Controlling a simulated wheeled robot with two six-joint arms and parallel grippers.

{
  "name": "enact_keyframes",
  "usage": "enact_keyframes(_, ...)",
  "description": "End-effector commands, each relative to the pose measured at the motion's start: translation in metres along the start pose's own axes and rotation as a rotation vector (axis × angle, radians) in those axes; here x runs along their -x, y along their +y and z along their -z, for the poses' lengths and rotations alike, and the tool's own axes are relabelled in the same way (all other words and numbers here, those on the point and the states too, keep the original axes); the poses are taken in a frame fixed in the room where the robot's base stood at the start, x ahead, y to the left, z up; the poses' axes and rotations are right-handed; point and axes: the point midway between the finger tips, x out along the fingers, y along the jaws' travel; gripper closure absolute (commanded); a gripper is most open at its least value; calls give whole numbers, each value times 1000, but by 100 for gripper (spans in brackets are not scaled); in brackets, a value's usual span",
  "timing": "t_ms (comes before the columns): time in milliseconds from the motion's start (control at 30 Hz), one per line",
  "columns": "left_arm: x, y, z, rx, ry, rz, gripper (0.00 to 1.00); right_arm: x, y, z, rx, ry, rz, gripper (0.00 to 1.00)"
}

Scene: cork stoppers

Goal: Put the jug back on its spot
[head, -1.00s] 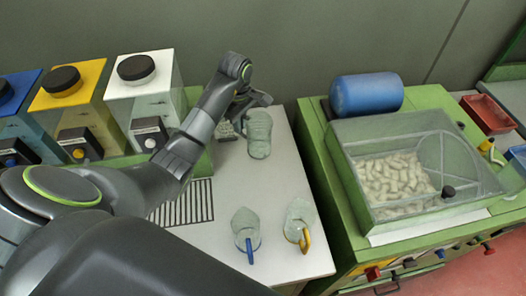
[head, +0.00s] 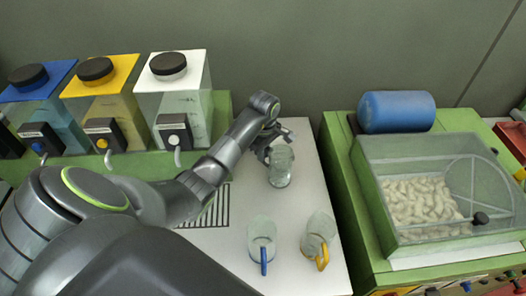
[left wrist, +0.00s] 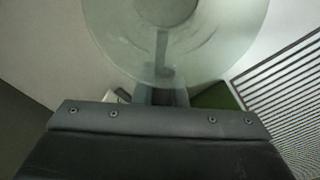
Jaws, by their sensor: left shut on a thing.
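A clear jug (head: 281,168) is at the back right of the white tabletop (head: 310,185) in the head view. My left gripper (head: 269,149) is shut on it at its back left side, and the gripper hides the jug's handle. I cannot tell whether the jug's base touches the tabletop. In the left wrist view the see-through round body of the jug (left wrist: 205,55) fills the upper middle, beyond the dark gripper housing. My right gripper is not in view.
Two similar jugs stand at the front, one with a blue handle (head: 262,232) and one with a yellow handle (head: 318,232). A slotted drain (head: 210,211) lies left of them. Dispensers (head: 175,100) line the back left. A green-framed bin (head: 425,195) stands right.

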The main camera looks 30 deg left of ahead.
Motion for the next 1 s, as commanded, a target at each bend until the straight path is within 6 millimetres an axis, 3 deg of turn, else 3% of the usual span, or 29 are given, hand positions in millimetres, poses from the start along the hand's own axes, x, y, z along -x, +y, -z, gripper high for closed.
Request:
enact_keyframes(233, -4, 0, 0, 0, 0, -1, 100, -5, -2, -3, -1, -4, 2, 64)
enact_keyframes(267, -4, 0, 0, 0, 0, -1, 87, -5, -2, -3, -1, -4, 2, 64)
enact_keyframes(433, -2, 0, 0, 0, 0, -1, 67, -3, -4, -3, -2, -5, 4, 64)
enact_keyframes(833, 3, 1, 0, 0, 1, -3, 67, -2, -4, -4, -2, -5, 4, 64)
enact_keyframes(1000, 30, 2, 1, -1, 3, -7, 67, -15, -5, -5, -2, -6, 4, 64)
